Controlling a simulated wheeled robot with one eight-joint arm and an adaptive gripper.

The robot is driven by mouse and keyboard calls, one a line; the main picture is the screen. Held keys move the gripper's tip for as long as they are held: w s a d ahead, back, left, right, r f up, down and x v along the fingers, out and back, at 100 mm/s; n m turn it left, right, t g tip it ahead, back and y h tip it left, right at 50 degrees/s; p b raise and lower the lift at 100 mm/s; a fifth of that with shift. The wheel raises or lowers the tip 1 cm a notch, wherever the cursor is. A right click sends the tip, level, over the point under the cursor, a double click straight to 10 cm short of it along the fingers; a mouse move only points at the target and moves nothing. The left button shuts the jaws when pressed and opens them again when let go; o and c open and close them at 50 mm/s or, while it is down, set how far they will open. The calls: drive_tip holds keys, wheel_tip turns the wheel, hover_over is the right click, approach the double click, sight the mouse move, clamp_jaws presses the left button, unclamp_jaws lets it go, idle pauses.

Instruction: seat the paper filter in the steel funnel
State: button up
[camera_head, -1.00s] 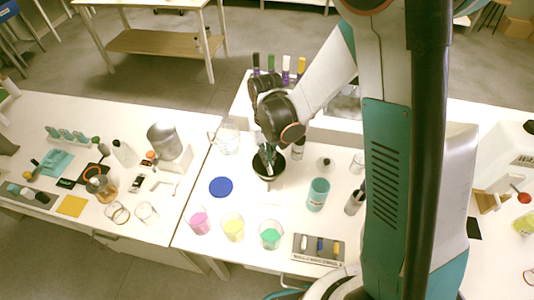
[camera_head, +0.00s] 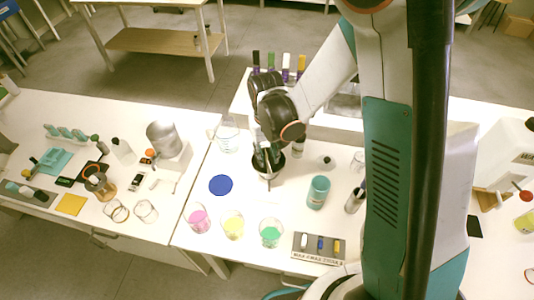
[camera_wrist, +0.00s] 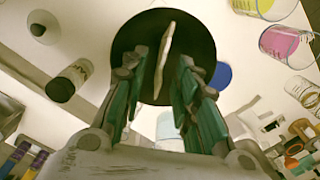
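My gripper (camera_head: 267,160) points down over a round vessel with a dark inside and pale outer wall (camera_head: 268,176). In the wrist view the vessel is a black disc (camera_wrist: 142,36) behind the fingers. I cannot tell for sure whether it is the steel funnel. A thin pale piece, apparently the paper filter seen edge-on (camera_wrist: 165,52), stands upright between the fingers (camera_wrist: 161,80). It shows as a narrow white strip in the head view. The fingers are spread, with gaps beside the strip. The strip's lower end and any contact with the vessel are unclear.
A blue disc (camera_head: 220,185) lies left of the vessel. Pink (camera_head: 197,219), yellow (camera_head: 232,226) and green (camera_head: 271,233) beakers stand in front. A teal cup (camera_head: 318,192) and a dark bottle (camera_head: 354,201) stand to the right. A glass jug (camera_head: 228,138) stands behind left.

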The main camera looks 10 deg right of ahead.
wheel_tip(320, 180, up, 12)
drive_tip(key=shift+w, duration=0.2)
drive_tip(key=shift+s+f, duration=0.1)
drive_tip(key=shift+f, duration=0.05)
idle(0.9)
